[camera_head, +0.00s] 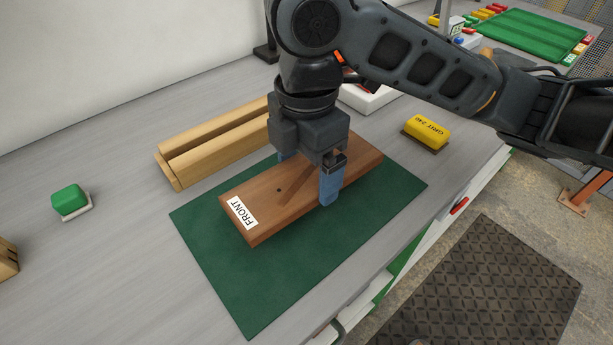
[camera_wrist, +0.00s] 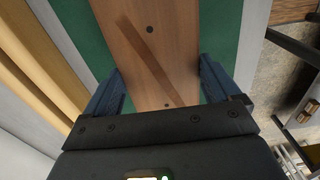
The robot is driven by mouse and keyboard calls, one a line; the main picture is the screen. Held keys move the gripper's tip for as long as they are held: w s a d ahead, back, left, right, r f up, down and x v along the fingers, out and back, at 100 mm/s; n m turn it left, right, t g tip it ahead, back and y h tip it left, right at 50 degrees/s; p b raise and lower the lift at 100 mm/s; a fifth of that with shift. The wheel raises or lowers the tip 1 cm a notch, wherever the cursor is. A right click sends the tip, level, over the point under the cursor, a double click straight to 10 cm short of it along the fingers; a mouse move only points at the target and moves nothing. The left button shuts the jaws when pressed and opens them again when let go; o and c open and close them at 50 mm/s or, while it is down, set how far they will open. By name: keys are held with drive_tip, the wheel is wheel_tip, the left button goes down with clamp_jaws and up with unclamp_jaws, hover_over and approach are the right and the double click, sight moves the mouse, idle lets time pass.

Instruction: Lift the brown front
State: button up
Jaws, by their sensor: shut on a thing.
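The brown front (camera_head: 263,194) is a flat wooden board with a white label reading "FRONT" at its near left end. It lies over the green mat (camera_head: 265,290); I cannot tell whether it is clear of the mat. A darker diagonal band and small holes show on its face, also in the wrist view (camera_wrist: 176,45). My gripper (camera_head: 308,178) points down over the board's middle. Its blue fingers are shut across the board's width, one on each long side. In the wrist view the fingers (camera_wrist: 163,90) flank the board. The far finger is partly hidden in the head view.
A wooden rail piece (camera_head: 215,142) lies behind the board. A yellow grit block (camera_head: 427,132) sits to the right, and a green block (camera_head: 70,200) to the left. A green tray (camera_head: 527,35) stands far right. The mat's near part is clear.

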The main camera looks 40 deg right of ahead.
drive_tip(key=s+d+r+p, duration=0.5)
drive_tip(key=s+r+p, duration=0.2)
drive_tip(key=s, duration=0.3)
drive_tip(key=shift+d+p, duration=0.2)
drive_tip(key=shift+p, duration=0.65)
drive_tip(key=shift+s, duration=0.15)
